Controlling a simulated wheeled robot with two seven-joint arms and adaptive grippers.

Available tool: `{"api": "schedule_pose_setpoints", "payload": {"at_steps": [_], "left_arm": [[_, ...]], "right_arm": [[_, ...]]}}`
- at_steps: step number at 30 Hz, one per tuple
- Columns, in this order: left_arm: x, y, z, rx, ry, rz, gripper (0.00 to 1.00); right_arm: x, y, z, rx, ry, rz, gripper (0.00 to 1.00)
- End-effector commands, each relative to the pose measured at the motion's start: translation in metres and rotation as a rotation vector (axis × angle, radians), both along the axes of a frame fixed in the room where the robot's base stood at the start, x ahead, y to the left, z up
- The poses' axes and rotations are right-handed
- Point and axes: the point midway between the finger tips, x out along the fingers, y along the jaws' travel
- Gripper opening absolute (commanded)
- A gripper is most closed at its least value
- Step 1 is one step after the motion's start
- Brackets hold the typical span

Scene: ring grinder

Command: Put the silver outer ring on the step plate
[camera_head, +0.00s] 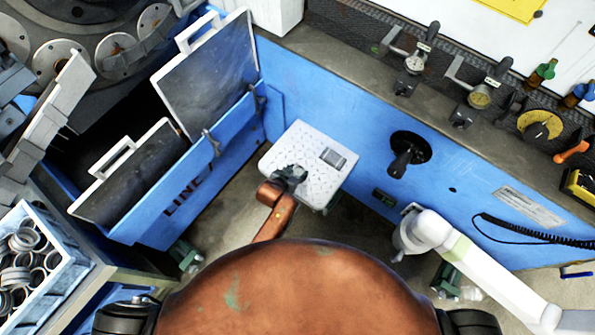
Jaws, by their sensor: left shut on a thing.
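The step plate (311,142) is a light grey, tread-patterned plate at the middle of the view, against the blue machine side. My left gripper (291,174), dark and small, is over the plate's near left part. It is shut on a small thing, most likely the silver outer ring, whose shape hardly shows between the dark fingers. I cannot tell whether the held thing touches the plate. A small grey rectangular part (333,157) lies on the plate, right of the gripper. My right gripper is not in view.
A blue crate (72,263) at the lower left holds several silver rings (20,265). A black knob (403,158) sticks out from the blue panel (460,205) right of the plate.

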Motion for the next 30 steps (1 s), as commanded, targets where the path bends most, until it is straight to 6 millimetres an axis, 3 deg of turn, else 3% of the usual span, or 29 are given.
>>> {"api": "schedule_pose_setpoints", "payload": {"at_steps": [2,3,10,20,30], "left_arm": [[0.0,0.0,-0.002,0.0,0.0,0.0,0.1],[0.0,0.0,-0.003,0.0,0.001,0.0,0.37],[0.0,0.0,-0.003,0.0,0.001,0.0,0.53],[0.0,0.0,0.0,0.0,0.0,0.0,0.54],[-0.034,0.019,0.044,-0.001,-0.003,0.001,0.54]], "right_arm": [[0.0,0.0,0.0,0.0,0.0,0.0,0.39],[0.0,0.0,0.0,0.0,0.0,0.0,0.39],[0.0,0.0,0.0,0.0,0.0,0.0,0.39],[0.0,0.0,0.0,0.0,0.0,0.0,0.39],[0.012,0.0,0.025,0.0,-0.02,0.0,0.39]]}}
